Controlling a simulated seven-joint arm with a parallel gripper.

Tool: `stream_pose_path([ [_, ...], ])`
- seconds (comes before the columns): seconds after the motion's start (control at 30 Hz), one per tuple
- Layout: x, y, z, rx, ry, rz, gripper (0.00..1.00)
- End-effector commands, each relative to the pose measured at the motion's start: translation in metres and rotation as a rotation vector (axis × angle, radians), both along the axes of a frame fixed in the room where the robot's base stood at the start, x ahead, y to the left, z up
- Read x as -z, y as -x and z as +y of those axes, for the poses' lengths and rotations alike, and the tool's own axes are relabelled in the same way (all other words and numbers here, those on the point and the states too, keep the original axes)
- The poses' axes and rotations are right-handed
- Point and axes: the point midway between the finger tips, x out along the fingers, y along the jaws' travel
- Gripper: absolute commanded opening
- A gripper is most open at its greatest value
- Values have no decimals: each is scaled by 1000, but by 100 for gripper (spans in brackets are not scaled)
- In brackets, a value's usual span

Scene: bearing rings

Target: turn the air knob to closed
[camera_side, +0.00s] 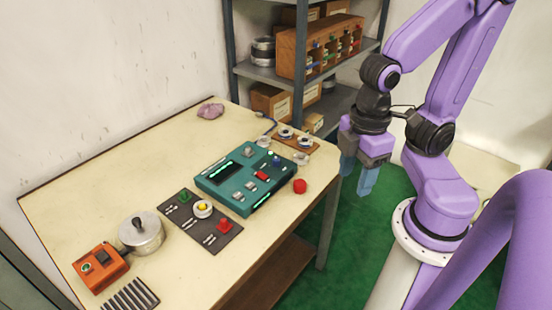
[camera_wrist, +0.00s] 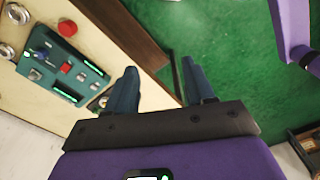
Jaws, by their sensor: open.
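My gripper (camera_side: 357,175) hangs fingers down beyond the table's right edge, above the green floor. It is open and empty, with its two blue fingers apart; they also show in the wrist view (camera_wrist: 160,78). A teal panel (camera_side: 241,206) with a dark display, several small knobs and green lights sits on the table to the gripper's left; it also shows in the wrist view (camera_wrist: 36,41). A black plate (camera_side: 188,222) carries green, yellow and red controls. The labels are too small to read, so I cannot tell which knob is the air knob or how it is turned.
A red round object (camera_side: 300,186) lies by the panel's right corner. A wooden board with metal rings (camera_side: 285,133) lies behind it. A shelf (camera_side: 262,74) stands behind. The table's left part is clear.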

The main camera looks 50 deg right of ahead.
Motion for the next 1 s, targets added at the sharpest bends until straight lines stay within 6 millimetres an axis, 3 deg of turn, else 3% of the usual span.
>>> stream_pose_path([
  [0.17, -2, -30, 8, 165, 6, 3, 54],
  [0.53, -3, -136, 9, 731, 18, 11, 54],
  [0.77, 3, -201, -12, 1084, 25, 17, 54],
  [1.0, 14, -261, -54, 1451, 32, 23, 54],
])
